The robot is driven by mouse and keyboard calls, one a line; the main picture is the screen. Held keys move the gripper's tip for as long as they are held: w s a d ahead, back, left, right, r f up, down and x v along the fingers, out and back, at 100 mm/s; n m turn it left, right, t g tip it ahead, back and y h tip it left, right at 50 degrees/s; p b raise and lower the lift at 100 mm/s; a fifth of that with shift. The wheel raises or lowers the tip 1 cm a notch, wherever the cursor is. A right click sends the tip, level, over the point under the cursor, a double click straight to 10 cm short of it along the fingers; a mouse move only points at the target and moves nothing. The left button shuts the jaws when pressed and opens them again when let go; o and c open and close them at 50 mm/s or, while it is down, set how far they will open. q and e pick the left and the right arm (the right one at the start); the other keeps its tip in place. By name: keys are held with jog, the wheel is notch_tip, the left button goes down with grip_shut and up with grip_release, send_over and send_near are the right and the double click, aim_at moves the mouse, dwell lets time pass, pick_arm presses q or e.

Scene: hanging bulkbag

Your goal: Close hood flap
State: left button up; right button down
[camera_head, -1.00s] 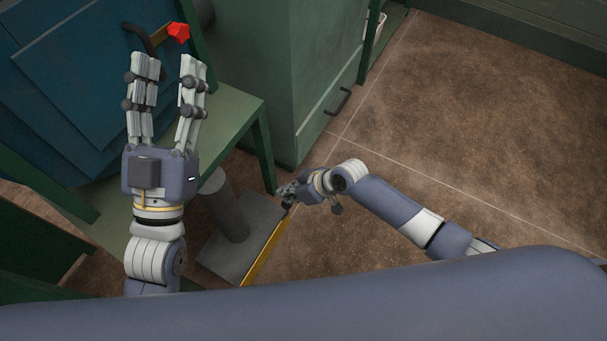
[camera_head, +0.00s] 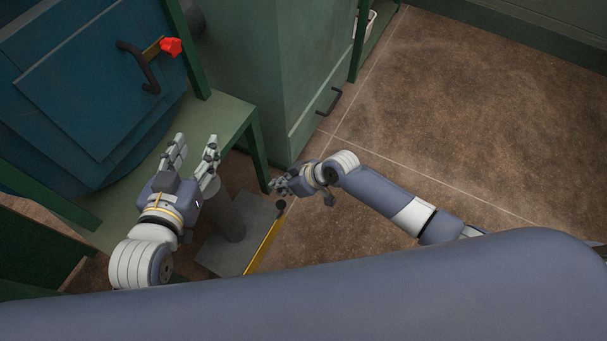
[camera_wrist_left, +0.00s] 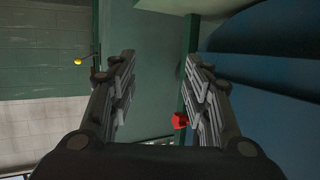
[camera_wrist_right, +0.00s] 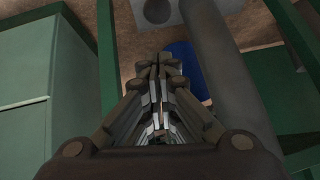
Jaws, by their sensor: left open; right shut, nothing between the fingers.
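The blue hood flap (camera_head: 90,95) is at the upper left of the head view, with a dark bar handle (camera_head: 140,65) on it. A red knob (camera_head: 171,47) on a short yellow-brown lever is beside the handle. My left gripper (camera_head: 196,140) is open and empty, below the handle and apart from it. In the left wrist view, the red knob (camera_wrist_left: 180,121) shows near the right finger, and blue panels (camera_wrist_left: 265,75) fill the right side. My right gripper (camera_head: 276,187) is shut and empty, low near the floor plate; its closed fingers fill the middle of the right wrist view (camera_wrist_right: 155,62).
A green frame ledge (camera_head: 222,118) lies beside my left gripper. A green cabinet (camera_head: 300,70) with a dark handle stands right of it. A grey post (camera_head: 222,215) on a floor plate (camera_head: 228,255) with a yellow edge is between my arms. The brown floor at right is clear.

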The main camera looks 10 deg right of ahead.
pick_arm(q)
jog(key=s+a+f+g+y+p, duration=0.1)
jog(key=s+a+f+g, duration=0.1)
jog(key=s+f+g, duration=0.3)
jog(key=s+a+f+g+y+p, duration=0.1)
jog(key=s+f+g, duration=0.4)
jog(key=s, duration=0.5)
jog(key=shift+a+f+n+y+p, duration=0.3)
jog(key=shift+a+f+p, duration=0.45)
jog(key=shift+a, duration=0.5)
pick_arm(e)
jog(key=v, duration=1)
